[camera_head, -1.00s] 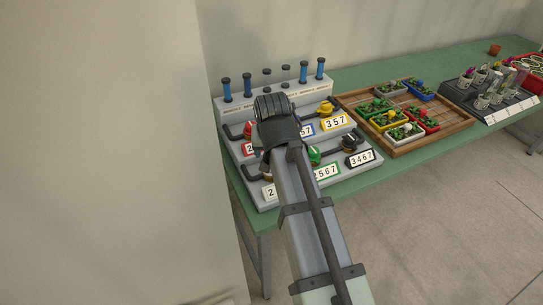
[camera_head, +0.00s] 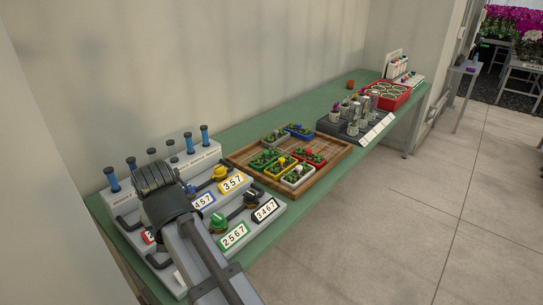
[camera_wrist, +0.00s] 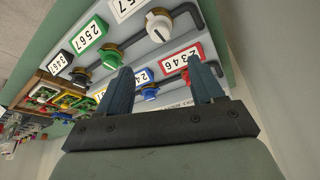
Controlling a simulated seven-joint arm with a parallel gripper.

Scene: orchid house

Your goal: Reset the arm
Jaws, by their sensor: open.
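My gripper (camera_wrist: 163,90) shows in the wrist view with its two dark blue fingers apart and nothing between them. It hangs over the grey stepped valve panel (camera_wrist: 150,52). A blue knob (camera_wrist: 150,93) shows between the fingertips in the picture; I cannot tell how far below them it lies. In the head view my arm reaches over the left part of the panel (camera_head: 262,226), and its dark wrist hides some knobs and plates. The fingers are hidden there.
The panel carries a yellow knob (camera_head: 220,172), a green knob (camera_head: 218,221) and numbered plates. Blue-capped tubes (camera_head: 112,180) stand along its back. To the right are a wooden tray (camera_head: 335,157) of small planters, a dark rack (camera_head: 328,127) of pots and a red crate (camera_head: 408,101).

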